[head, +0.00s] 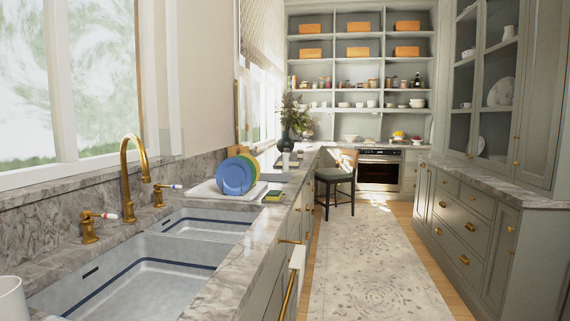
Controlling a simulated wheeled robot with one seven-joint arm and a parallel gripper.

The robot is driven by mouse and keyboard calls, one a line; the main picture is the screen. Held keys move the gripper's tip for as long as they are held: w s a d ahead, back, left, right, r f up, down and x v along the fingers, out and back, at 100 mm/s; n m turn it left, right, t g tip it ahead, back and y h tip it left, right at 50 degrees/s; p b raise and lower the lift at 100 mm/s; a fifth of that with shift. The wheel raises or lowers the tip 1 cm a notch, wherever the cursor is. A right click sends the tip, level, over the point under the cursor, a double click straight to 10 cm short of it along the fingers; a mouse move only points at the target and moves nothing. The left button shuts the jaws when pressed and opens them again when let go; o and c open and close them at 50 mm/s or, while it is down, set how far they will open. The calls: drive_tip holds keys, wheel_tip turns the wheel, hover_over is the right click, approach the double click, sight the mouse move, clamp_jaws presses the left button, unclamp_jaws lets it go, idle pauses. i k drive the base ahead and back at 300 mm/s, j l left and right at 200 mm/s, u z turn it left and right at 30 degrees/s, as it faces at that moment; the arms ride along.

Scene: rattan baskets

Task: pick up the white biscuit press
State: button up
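I cannot make out a biscuit press for certain. A white rounded object (11,301) stands at the bottom left on the marble counter (52,262), beside the sink. It is cut off by the picture's edge, so I cannot tell what it is. Small white items also show on the far shelves, too small to identify. My gripper is not in view.
A double sink (150,268) with a brass faucet (128,175) fills the near counter. Blue plates (235,177) stand in a white rack behind it. A stool (335,184) stands farther back. The rug-covered aisle (368,262) between counter and right cabinets (470,235) is clear.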

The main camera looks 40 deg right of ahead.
sight(285, 156)
drive_tip(key=i+l+z, duration=1.15)
drive_tip(key=i+z, duration=0.35)
drive_tip(key=i, duration=0.15)
drive_tip(key=i+l, duration=0.15)
drive_tip(key=i, duration=1.75)
